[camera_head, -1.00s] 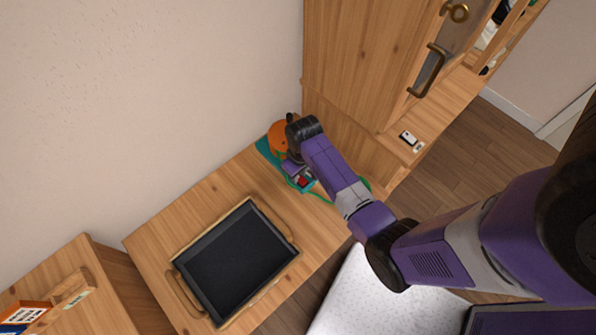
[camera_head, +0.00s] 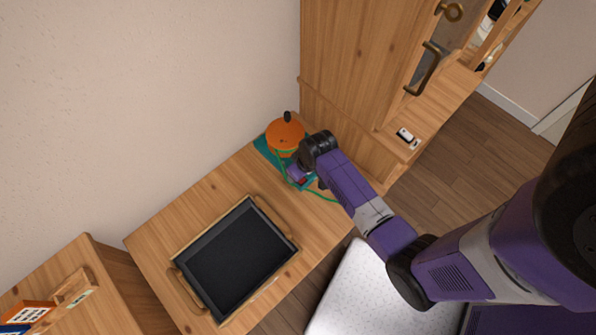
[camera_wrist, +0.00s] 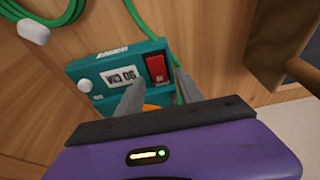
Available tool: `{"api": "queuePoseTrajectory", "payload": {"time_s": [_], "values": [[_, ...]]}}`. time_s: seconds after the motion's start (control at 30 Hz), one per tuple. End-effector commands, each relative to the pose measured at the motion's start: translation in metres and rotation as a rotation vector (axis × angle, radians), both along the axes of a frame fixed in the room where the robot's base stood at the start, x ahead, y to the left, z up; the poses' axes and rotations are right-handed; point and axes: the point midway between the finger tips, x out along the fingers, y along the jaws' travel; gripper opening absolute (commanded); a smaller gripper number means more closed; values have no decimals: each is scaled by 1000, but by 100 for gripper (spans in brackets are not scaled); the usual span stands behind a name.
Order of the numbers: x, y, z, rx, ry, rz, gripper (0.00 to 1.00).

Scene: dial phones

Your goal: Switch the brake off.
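In the wrist view a teal box (camera_wrist: 110,67) carries a red rocker switch (camera_wrist: 157,68), a pale display (camera_wrist: 119,79) with dark characters and a white round knob (camera_wrist: 84,85). I cannot read which way the switch is set. My gripper (camera_wrist: 158,92) has its two grey fingers apart, in front of the box near the switch, with nothing seen held. Contact cannot be told. In the head view the teal box (camera_head: 309,184) is partly covered by my gripper (camera_head: 297,172). Behind it stands an orange rounded object (camera_head: 284,134) with a dark knob on top.
A green cord (camera_head: 322,196) runs from the box over the wooden bench (camera_head: 200,214). A black tray (camera_head: 236,256) with handles lies to the left. A tall wooden cabinet (camera_head: 350,60) rises close on the right of my gripper. A white speckled surface (camera_head: 360,290) is in front.

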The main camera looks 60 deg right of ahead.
Motion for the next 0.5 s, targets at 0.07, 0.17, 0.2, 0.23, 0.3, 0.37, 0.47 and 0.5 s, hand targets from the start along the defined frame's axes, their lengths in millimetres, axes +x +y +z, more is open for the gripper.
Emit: {"api": "queuePoseTrajectory", "payload": {"time_s": [0.07,0.17,0.2,0.23,0.3,0.37,0.47,0.5], "values": [[0,0,0,0,1,0,44],[-1,0,2,0,1,0,44],[-1,0,4,0,1,0,44],[-2,0,6,0,0,0,44],[-4,1,13,-1,-1,0,44],[-6,2,22,-2,-2,1,44],[-11,3,37,-2,-2,1,44],[-13,3,43,-2,-2,1,44]]}}
